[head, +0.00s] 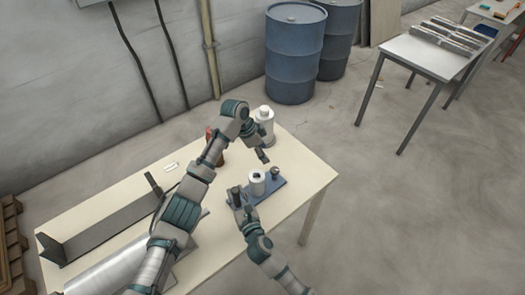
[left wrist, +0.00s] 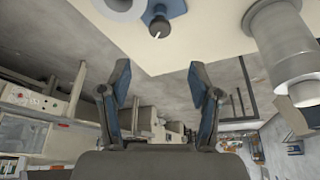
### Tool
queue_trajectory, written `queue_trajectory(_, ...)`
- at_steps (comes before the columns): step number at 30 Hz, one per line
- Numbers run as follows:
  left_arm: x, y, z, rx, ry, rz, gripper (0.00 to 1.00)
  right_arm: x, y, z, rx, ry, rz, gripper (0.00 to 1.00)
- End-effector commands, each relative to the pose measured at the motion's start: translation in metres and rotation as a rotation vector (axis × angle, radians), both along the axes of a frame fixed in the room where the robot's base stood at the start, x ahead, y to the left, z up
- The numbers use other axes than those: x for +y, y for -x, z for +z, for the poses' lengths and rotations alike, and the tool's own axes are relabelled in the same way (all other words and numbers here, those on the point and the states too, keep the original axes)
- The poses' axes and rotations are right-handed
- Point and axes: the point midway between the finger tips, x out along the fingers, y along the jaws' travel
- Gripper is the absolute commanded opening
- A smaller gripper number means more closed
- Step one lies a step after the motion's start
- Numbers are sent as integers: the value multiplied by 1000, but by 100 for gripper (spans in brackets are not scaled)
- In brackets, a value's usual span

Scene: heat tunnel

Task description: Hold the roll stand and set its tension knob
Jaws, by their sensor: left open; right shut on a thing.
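The roll stand has a blue base (head: 268,191) lying flat on the table, with a white roll (head: 257,184) upright near its middle. A dark tension knob (head: 275,172) sits at its right end; in the left wrist view the knob (left wrist: 159,27) shows a pale pointer. My left gripper (head: 263,156) is above and behind the knob, open and empty. Its spread fingers (left wrist: 160,82) show in the left wrist view, apart from the knob. My right gripper (head: 237,196) is shut on the stand at its left end; its fingers partly hide the grip.
A white canister (head: 264,122) stands behind the stand, close to my left gripper. A reddish-brown thing (head: 219,155) is partly hidden by my left arm. A long grey metal piece (head: 110,222) lies on the table's left. The table (head: 312,178) is bare right of the stand.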

Motion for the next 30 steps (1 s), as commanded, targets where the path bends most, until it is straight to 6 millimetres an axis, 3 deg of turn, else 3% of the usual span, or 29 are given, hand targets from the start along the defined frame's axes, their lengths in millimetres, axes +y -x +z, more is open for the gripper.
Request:
queue_trajectory(8,1,0,1,-3,-2,23,63,0,0,-1,2,2,0,0)
queue_trajectory(20,-2,17,1,-5,-4,371,63,0,0,-1,2,1,-1,0)
queue_trajectory(26,-10,16,-20,2,-1,402,63,0,0,-1,2,2,0,0)
queue_trajectory(30,-20,11,-47,4,-2,400,63,0,0,-1,2,2,0,0)
